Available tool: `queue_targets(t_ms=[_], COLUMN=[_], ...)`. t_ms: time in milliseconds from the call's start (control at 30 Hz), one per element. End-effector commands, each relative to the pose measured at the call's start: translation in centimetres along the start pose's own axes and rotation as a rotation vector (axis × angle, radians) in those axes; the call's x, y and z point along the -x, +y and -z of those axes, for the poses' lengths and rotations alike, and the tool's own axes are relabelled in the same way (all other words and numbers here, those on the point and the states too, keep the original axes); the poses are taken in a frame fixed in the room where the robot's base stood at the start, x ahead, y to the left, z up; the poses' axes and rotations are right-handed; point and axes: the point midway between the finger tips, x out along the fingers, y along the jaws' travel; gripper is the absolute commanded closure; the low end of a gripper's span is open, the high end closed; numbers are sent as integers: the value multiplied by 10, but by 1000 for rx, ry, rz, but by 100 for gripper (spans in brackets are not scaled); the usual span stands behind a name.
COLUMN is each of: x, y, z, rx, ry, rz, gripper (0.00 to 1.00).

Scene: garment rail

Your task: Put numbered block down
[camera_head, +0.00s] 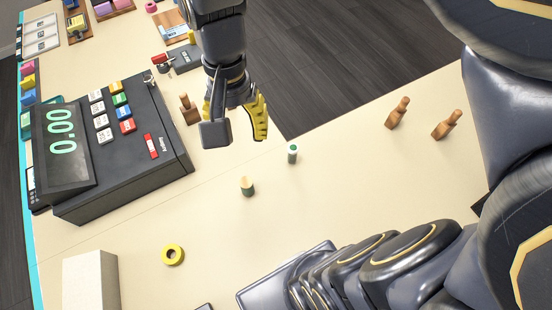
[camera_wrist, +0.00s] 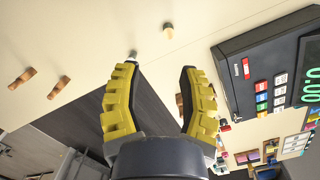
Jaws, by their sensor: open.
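My gripper (camera_head: 240,132) hangs above the pale counter, right of the cash register. In the wrist view its two yellow fingers (camera_wrist: 157,70) are spread apart with nothing between them. I cannot make out a block with a readable number in either view.
The black cash register (camera_head: 125,150) reads 0.00. A wooden stamp-like piece (camera_head: 188,110) stands between it and the gripper. Two similar pieces (camera_head: 397,113) (camera_head: 446,125) stand at right. Counter between is clear.

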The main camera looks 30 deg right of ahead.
Motion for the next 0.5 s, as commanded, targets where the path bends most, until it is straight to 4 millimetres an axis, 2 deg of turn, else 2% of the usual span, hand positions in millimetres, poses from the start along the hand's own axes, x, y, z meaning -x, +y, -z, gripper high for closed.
queue_targets(t_ms=[33, 100, 200, 333, 500], x=[-1, -4, -10, -16, -18], y=[15, 33, 53, 66, 70], z=[-19, -41, -64, -81, -86], rx=[107, 256, 421, 548, 589], ry=[-2, -5, -14, -27, -29], rz=[-7, -19, -37, -45, -46], gripper=[60, 60, 60, 60, 60])
